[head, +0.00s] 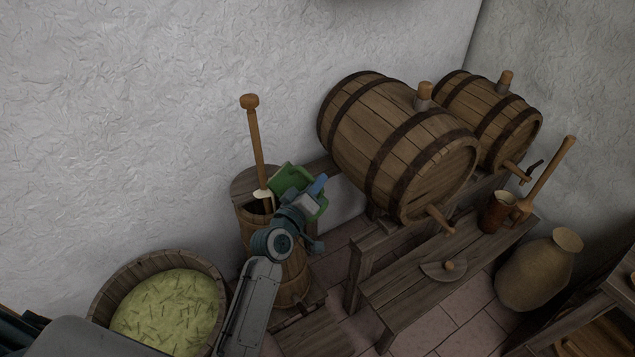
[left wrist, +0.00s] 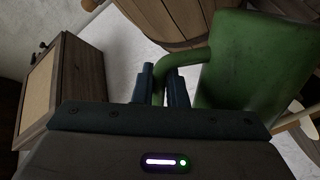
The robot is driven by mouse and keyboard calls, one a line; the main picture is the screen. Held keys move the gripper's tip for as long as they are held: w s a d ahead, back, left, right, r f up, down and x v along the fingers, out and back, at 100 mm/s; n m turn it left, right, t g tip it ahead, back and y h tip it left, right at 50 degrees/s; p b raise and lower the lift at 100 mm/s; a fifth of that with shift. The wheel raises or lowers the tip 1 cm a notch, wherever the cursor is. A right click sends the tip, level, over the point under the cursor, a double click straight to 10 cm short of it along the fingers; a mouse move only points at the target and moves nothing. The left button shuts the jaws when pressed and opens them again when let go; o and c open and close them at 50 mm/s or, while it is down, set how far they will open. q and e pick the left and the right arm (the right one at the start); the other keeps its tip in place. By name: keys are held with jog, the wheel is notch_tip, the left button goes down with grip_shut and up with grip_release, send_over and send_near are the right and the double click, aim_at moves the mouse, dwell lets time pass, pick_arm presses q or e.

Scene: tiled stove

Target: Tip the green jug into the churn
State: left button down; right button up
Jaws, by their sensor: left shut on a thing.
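The green jug (head: 287,177) is tilted over the top of the wooden churn (head: 250,226), its mouth end toward the churn's opening. Something cream-coloured shows between the jug and the churn's opening; I cannot tell whether it is liquid or a churn part. A wooden plunger rod (head: 257,145) stands up out of the churn. My left gripper (head: 317,190) is shut on the jug's handle at the right side of the jug. In the left wrist view, the fingers (left wrist: 160,88) close around the handle of the jug (left wrist: 258,60). My right gripper is not in view.
A tub of greenish-yellow contents (head: 170,315) stands left of the churn. Two barrels (head: 395,140) rest behind a low bench (head: 400,290) on the right. A brown mug (head: 496,212) is on the bench and a clay jar (head: 540,270) stands beyond it. The white wall is close behind.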

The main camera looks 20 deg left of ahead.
aim_at(291, 173)
pick_arm(q)
jog(key=shift+w+a+r+n+p, duration=0.1)
jog(key=shift+a+r+n+p, duration=0.15)
jog(key=shift+a+n+p, duration=0.2)
jog(key=shift+w+a+n+p, duration=0.1)
jog(key=shift+a+n+p, duration=0.45)
jog(key=shift+n, duration=0.5)
jog(key=shift+w+a+f+n, duration=0.15)
jog(key=shift+a+f+n, duration=0.05)
jog(key=shift+a+n, duration=0.55)
jog(key=shift+w+a+f+n+p, duration=0.1)
jog(key=shift+a+f+n+p, duration=0.05)
jog(key=shift+a+n+p, duration=0.4)
jog(key=shift+a+r+n, duration=0.2)
jog(key=shift+r+n, duration=0.05)
jog(key=shift+n, duration=0.15)
jog(key=shift+w+a+r+n+p, duration=0.2)
jog(key=shift+a+r+n+p, duration=0.35)
jog(key=shift+a+p, duration=0.25)
jog(key=shift+w+a+r+n+p, duration=0.15)
jog(key=shift+a+r+n+p, duration=0.15)
jog(key=shift+a+n+p, duration=0.25)
jog(key=shift+w+a+r+n+p, duration=0.15)
jog(key=shift+a+r+n+p, duration=0.1)
jog(key=shift+a+n, duration=0.4)
jog(key=shift+w+a+r+n+p, duration=0.15)
jog(key=shift+a+r+n+p, duration=0.05)
jog(key=shift+a+n, duration=0.45)
jog(key=shift+a, duration=0.25)
jog(key=shift+a+r, duration=0.1)
